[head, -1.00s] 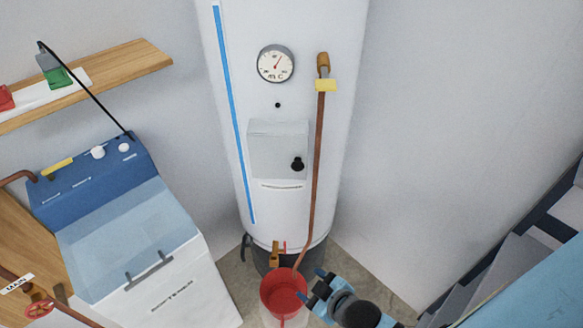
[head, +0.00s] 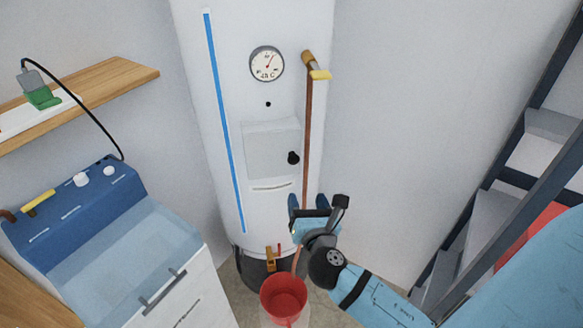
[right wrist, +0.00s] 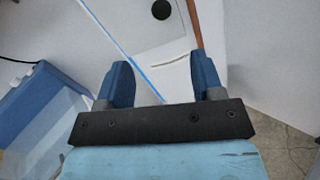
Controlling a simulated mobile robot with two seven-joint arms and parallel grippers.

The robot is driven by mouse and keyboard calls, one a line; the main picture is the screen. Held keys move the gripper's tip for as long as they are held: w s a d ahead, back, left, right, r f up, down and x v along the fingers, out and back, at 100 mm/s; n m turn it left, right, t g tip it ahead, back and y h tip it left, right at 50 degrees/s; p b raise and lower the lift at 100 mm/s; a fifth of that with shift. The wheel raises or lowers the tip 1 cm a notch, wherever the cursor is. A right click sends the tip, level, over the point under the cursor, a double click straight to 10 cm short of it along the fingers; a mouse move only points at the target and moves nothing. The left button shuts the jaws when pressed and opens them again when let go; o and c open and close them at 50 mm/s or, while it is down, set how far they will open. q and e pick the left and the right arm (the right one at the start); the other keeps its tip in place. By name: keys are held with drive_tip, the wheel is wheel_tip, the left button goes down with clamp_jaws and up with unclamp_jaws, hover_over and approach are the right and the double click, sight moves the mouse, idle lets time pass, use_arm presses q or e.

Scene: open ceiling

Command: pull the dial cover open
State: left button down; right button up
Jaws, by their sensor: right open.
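The dial cover, a pale grey square panel (head: 262,150) with a black knob (head: 293,158) at its right side, is shut against the front of the white tank (head: 225,90). My right gripper (head: 308,203) is open and empty below and right of the cover, apart from it. In the right wrist view the panel (right wrist: 140,25) and its knob (right wrist: 161,9) lie beyond the open fingers, near the top edge. Whatever is behind the cover is hidden. My left gripper is not in view.
A copper pipe (head: 308,130) runs down the tank right of the knob, close to my right gripper. A round gauge (head: 267,64) sits above the cover. A red bucket (head: 284,295) stands below. A blue and white washer (head: 120,240) is at left, stairs (head: 480,215) at right.

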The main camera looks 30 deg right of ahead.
sight(294, 160)
drive_tip(key=p+x, duration=0.2)
drive_tip(key=x, duration=1.1)
drive_tip(key=shift+w+d, duration=0.3)
drive_tip(key=shift+w, duration=0.05)
clamp_jaws()
